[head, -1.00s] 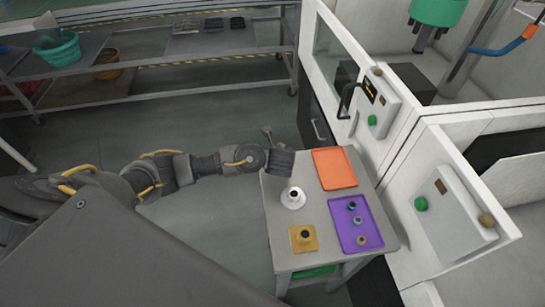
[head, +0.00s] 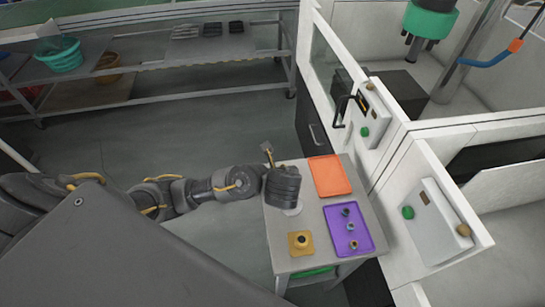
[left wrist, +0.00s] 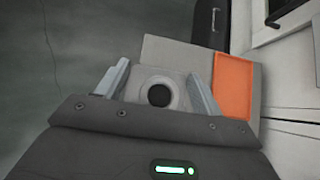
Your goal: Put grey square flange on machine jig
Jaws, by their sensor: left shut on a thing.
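My left gripper (head: 284,187) is above the left part of the small grey table (head: 269,235) in the head view, its fingers hidden beneath it. In the left wrist view its two pale fingers (left wrist: 159,88) are shut on the grey flange (left wrist: 177,80), a light grey plate with a round collar and dark hole. I cannot make out the machine jig. My right gripper is not in view.
On the table are an orange tray (head: 330,176), empty, a purple tray (head: 337,240) with 3 small parts, and a yellow square flange (head: 292,250). White machine walls (head: 402,165) with a control box (head: 437,222) rise at the right. A shelf rack (head: 190,60) stands behind; open floor lies left.

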